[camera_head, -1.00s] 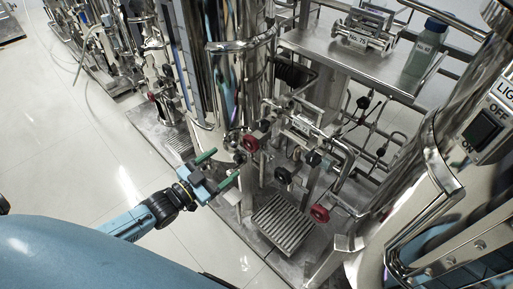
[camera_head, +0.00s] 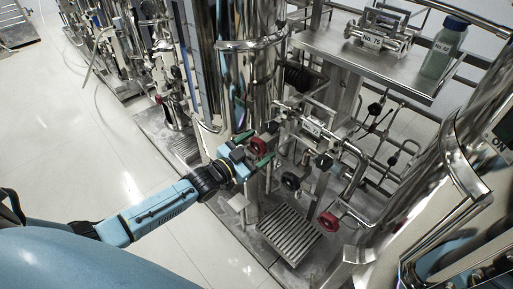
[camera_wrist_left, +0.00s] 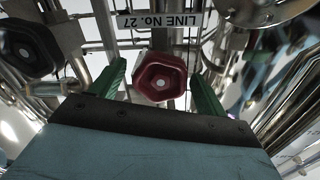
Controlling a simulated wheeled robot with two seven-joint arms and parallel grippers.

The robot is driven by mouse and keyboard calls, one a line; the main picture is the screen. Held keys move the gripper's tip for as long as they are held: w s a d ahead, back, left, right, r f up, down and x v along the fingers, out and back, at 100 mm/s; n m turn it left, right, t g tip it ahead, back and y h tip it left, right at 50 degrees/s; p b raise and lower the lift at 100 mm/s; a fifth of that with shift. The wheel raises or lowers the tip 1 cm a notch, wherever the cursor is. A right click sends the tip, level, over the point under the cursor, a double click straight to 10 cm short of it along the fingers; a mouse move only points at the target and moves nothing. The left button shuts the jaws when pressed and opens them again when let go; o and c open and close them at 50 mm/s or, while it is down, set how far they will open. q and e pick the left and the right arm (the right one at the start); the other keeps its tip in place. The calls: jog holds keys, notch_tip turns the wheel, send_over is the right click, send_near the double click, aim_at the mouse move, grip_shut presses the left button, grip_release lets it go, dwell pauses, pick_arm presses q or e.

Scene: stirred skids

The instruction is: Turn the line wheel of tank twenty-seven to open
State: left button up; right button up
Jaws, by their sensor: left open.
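A red line wheel (camera_head: 257,145) is on the pipework in the middle of the head view. In the left wrist view the red wheel (camera_wrist_left: 160,77) shows below a white label (camera_wrist_left: 160,20) that reads LINE No. 27 upside down. My left gripper (camera_head: 254,149) is open at this wheel. In the left wrist view its green fingers (camera_wrist_left: 158,72) appear on either side of the wheel, with a gap on each side. I cannot tell how deep the wheel lies between them. My right gripper is not in view.
A black wheel (camera_wrist_left: 30,48) is left of the red one in the wrist view. Another black wheel (camera_head: 290,181) and a second red wheel (camera_head: 329,221) are lower on the skid. Shiny tanks stand left and right. A bottle (camera_head: 442,50) stands on the metal shelf (camera_head: 370,65).

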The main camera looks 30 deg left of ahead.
pick_arm(q)
jog(key=c, duration=1)
